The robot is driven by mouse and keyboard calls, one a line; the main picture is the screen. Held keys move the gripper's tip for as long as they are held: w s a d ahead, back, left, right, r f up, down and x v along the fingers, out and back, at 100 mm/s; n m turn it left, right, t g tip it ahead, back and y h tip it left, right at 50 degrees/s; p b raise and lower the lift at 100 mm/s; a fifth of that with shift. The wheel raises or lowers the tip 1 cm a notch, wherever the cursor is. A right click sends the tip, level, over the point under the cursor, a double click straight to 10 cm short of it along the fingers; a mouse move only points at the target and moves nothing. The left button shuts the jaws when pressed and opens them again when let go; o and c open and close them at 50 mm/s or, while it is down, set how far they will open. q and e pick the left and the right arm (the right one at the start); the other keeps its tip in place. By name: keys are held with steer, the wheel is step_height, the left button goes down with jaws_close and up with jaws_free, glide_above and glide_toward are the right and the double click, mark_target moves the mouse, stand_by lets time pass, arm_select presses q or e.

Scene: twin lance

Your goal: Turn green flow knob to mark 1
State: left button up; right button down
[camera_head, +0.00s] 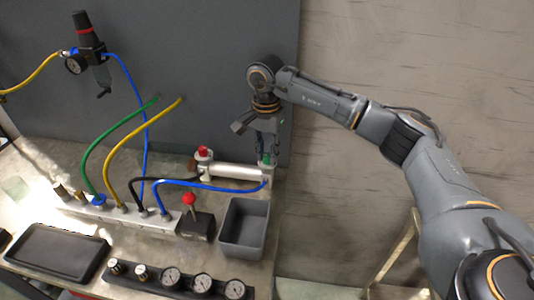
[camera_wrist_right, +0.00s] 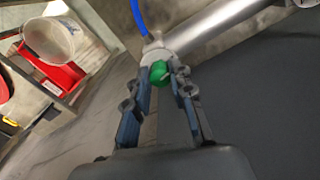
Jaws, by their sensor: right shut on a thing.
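The green flow knob (camera_head: 267,159) sits on the right end of the silver cylinder (camera_head: 232,171) at the back of the bench. My right gripper (camera_head: 266,156) comes down over it from above. In the right wrist view the green knob (camera_wrist_right: 159,72) is between the fingertips of my right gripper (camera_wrist_right: 160,78), which are shut on it. The mark on the knob is too small to read. My left gripper is not in view.
A red knob (camera_head: 204,152) is on the cylinder's left end. A blue hose (camera_head: 215,187) runs to the right end. A grey bin (camera_head: 245,226), a red-topped lever box (camera_head: 196,222), a gauge row (camera_head: 171,278) and a black tray (camera_head: 57,253) stand in front. A dark panel (camera_head: 205,60) rises behind.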

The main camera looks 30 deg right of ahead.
mark_target(266, 155)
stand_by(0.3)
steer(key=c, duration=1.1)
jaws_free()
steer(key=shift+c, duration=0.2)
step_height(266, 155, up, 12)
steer(key=shift+w, duration=0.1)
